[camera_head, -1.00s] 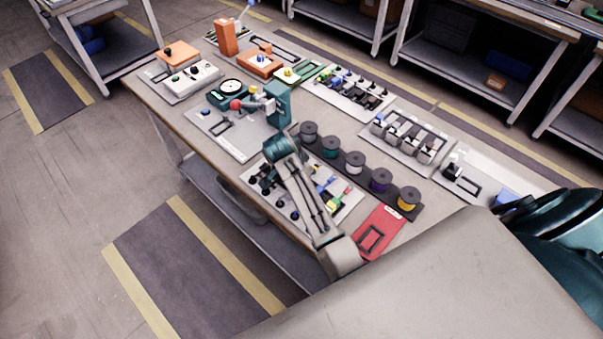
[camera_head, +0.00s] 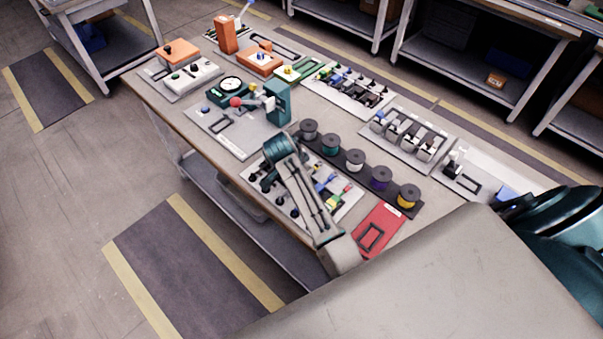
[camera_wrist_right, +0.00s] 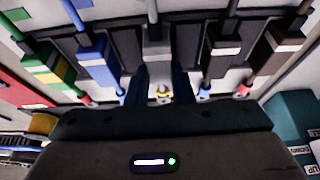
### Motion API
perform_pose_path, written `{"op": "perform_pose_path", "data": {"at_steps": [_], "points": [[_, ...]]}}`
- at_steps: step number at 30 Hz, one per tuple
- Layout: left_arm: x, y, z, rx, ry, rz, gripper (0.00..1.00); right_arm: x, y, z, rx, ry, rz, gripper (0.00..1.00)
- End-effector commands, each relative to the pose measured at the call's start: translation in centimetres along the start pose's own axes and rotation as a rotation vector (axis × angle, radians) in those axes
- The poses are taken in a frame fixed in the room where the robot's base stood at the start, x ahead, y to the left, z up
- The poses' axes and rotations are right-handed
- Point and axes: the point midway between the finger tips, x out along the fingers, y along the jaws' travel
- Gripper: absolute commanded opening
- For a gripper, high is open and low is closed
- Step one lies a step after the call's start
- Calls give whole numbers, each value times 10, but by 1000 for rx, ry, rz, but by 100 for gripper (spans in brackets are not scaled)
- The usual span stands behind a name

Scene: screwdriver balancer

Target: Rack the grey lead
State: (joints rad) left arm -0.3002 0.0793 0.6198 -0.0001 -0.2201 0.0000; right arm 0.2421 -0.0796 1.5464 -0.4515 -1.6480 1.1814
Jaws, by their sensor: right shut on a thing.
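My right gripper (camera_wrist_right: 161,88) shows in the right wrist view with its two dark fingers close around the lower end of the grey lead (camera_wrist_right: 156,46). The lead is in line with the row, between a blue lead (camera_wrist_right: 98,62) and a dark grey lead (camera_wrist_right: 223,50). I cannot tell whether it is seated in a slot or held just in front. In the head view my right wrist covers much of the lead board (camera_head: 348,206), and the grey lead is hidden there. My left gripper is not in view.
A green-yellow lead (camera_wrist_right: 48,68) and a brown lead (camera_wrist_right: 276,50) flank the row. A teal fixture (camera_head: 278,102) stands beyond the wrist.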

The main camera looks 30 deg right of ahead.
Motion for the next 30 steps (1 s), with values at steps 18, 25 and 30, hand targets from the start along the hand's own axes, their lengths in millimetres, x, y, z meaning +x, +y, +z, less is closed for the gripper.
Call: {"op": "perform_pose_path", "data": {"at_steps": [18, 25, 30], "points": [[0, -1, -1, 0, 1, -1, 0, 0, 0, 0, 0, 0, 0, 47], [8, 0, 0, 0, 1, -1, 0, -22, -1, 1, 2, 0, -4, 47], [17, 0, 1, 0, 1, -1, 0, -58, -1, 2, 4, -2, -6, 47]]}}
